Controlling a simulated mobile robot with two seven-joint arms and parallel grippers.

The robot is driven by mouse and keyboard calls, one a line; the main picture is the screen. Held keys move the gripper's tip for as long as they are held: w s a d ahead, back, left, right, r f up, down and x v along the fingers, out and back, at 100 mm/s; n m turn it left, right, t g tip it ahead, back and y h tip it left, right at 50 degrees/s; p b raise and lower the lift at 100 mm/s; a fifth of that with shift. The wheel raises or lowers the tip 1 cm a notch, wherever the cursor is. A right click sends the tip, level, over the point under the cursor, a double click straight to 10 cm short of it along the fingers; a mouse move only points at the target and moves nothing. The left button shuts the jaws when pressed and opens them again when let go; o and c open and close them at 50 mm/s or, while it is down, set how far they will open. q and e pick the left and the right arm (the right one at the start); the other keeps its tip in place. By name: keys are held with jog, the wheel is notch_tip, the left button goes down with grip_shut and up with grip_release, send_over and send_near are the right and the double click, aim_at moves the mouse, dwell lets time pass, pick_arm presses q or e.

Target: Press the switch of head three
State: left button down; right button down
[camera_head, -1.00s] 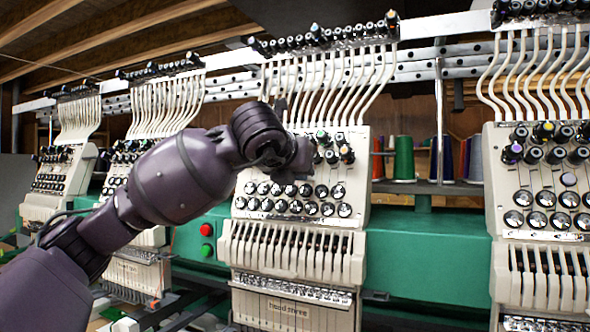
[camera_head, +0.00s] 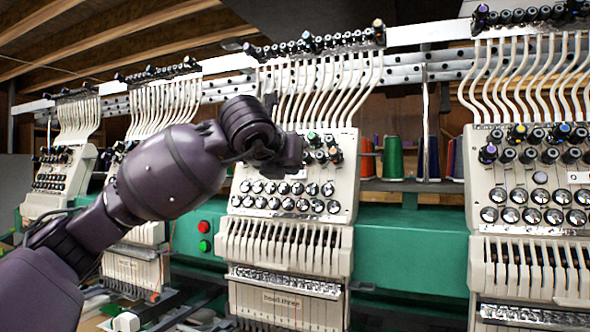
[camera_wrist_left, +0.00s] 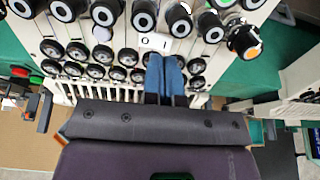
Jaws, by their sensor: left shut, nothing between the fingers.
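Head three (camera_head: 343,200) is the cream machine head in the middle of the head view, with "head three" lettered on its lower panel (camera_head: 282,303). My left gripper (camera_head: 292,157) is in front of its upper face, among the dark knobs, and hides part of it. In the left wrist view its blue fingertips (camera_wrist_left: 165,72) are shut together and empty. They point at a small white plate marked "0" and "1" (camera_wrist_left: 156,42), between the knob rows. The fingertips appear just below this plate; contact cannot be told. No switch rocker is clearly visible. My right gripper is not in view.
A red button (camera_head: 204,226) and a green button (camera_head: 205,246) sit left of head three on the green beam (camera_head: 400,245). Another head (camera_head: 480,200) stands to the right, and others at the left. Thread cones (camera_head: 392,157) stand behind, between the heads.

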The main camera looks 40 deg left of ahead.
pick_arm(q)
jog(key=v, duration=1)
jog(key=shift+s, duration=0.35)
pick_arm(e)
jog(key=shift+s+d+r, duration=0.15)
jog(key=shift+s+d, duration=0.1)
